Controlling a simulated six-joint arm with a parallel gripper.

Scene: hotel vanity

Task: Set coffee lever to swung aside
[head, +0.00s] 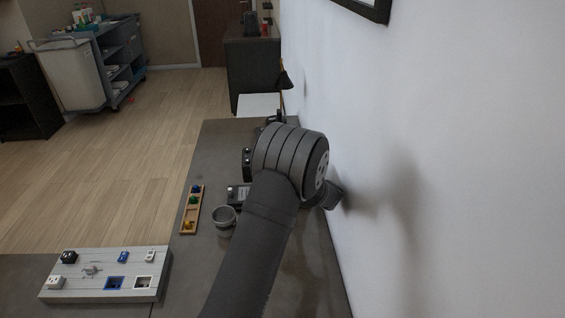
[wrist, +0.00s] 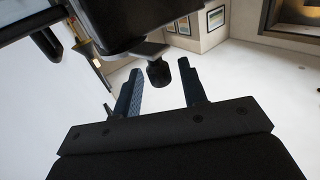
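In the wrist view my gripper (wrist: 159,68) is open, with its two dark blue fingers apart. A short black knob (wrist: 158,75) on a grey arm, which looks like the coffee lever, appears between the fingertips. I cannot tell whether it is within their reach, and no contact shows. The black body above it (wrist: 115,22) looks like the coffee machine. In the head view my arm hides most of the machine; dark parts (head: 238,195) show left of the wrist. My fingers cannot be made out there.
A grey cup (head: 224,220) stands left of my arm. A wooden tray with colored pieces (head: 182,226) and a pale board with switches and sockets (head: 75,293) lie farther left. The white wall (head: 440,170) is close on the right. A lamp (head: 284,82) stands behind.

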